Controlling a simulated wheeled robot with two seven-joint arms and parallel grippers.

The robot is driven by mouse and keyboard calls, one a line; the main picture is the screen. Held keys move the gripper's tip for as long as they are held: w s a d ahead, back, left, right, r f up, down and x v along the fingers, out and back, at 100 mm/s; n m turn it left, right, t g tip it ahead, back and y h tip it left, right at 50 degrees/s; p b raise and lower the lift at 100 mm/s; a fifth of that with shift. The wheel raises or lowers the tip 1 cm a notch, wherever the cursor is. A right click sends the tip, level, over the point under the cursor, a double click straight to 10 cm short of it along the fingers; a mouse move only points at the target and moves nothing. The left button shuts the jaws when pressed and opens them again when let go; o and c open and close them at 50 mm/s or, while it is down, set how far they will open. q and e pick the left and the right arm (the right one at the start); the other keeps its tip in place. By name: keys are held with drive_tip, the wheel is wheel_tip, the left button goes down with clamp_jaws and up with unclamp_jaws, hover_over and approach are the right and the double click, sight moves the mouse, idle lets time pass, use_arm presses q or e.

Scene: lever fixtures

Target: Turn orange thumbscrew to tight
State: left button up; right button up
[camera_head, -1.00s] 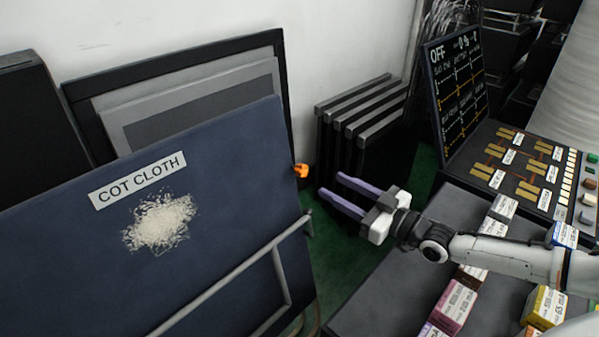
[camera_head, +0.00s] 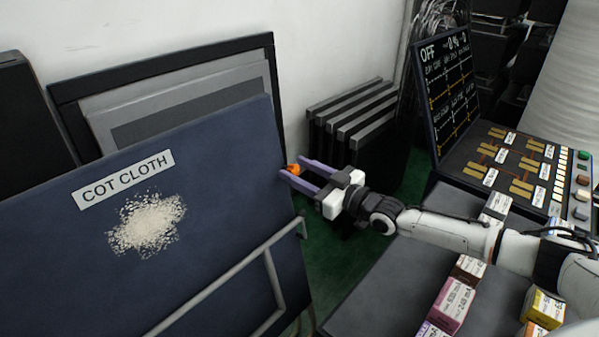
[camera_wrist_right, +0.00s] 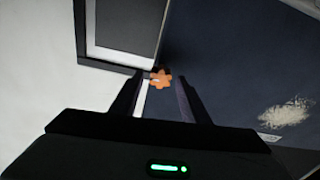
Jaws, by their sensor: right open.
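The orange thumbscrew (camera_head: 293,169) sits at the right edge of the dark blue "COT CLOTH" panel (camera_head: 228,160) in the head view. My right gripper (camera_head: 291,168) is open, its two purple fingers reaching left with their tips at the thumbscrew. In the right wrist view the thumbscrew (camera_wrist_right: 161,78) shows as a lobed orange knob with a pale mark on it, ahead of and between the open fingers (camera_wrist_right: 158,82). I cannot tell whether a finger touches it. My left gripper is not in view.
A grey rail (camera_head: 240,285) runs in front of the panel. Framed boards (camera_head: 262,70) lean behind it, and dark slabs with grey edges (camera_head: 350,108) stand behind my right gripper. A bench (camera_head: 395,275) with small boxes and a control panel (camera_head: 505,165) is at right.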

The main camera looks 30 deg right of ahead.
drive_tip(key=c, duration=1.1)
drive_tip(key=shift+o, duration=0.2)
drive_tip(key=shift+p, duration=0.3)
